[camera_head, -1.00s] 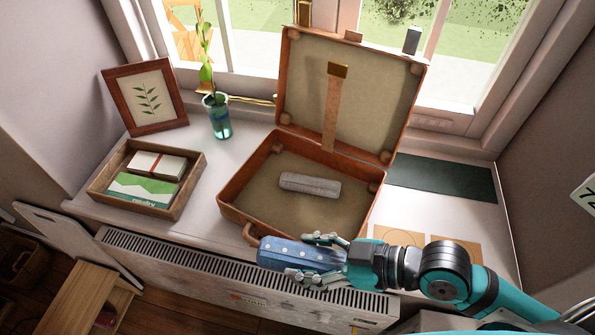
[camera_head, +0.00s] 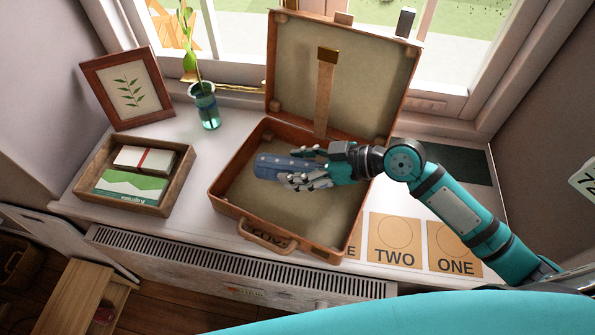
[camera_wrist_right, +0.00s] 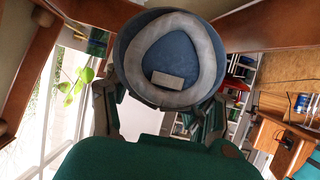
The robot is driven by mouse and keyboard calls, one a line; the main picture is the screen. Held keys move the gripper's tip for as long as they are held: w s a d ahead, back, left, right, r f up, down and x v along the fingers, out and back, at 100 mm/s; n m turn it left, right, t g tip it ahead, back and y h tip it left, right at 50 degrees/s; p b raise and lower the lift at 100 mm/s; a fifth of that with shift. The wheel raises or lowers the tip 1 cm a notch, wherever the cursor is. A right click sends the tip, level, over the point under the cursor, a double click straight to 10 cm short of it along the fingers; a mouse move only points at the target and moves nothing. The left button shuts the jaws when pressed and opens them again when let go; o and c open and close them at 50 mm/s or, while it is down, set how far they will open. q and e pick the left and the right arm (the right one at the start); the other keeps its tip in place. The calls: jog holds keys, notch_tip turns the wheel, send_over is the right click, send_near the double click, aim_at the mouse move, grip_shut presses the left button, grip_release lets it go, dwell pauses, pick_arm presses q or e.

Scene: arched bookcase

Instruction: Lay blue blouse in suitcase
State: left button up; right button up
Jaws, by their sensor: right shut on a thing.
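The blue blouse (camera_head: 270,166) is a small rolled bundle with light dots. My right gripper (camera_head: 298,167) is shut on its right end and holds it over the open suitcase (camera_head: 312,250). In the right wrist view the roll's round end (camera_wrist_right: 180,52) shows as blue with a grey ring, between the fingers. The suitcase is brown with a beige lining and stands on the white sill, its lid raised at the back. The grey bundle seen inside earlier is hidden behind the blouse and hand. I cannot tell whether the blouse touches the lining. My left gripper is not in view.
A wooden tray (camera_head: 82,187) with a green book and a white bundle stands left of the suitcase. A glass vase (camera_head: 205,108) and a picture frame (camera_head: 128,88) stand behind it. Labelled cards (camera_head: 396,243) lie to the right, near a dark green mat (camera_head: 455,163).

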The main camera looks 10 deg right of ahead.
jog(key=shift+w+f, duration=0.1)
jog(key=shift+w, duration=0.1)
notch_tip(320, 180, down, 3)
jog(key=shift+f, duration=0.2)
jog(key=shift+f+b, duration=0.6)
jog(key=shift+f, duration=0.05)
jog(key=o, duration=1.3)
jog(key=shift+c, duration=0.2)
jog(key=shift+r, duration=0.15)
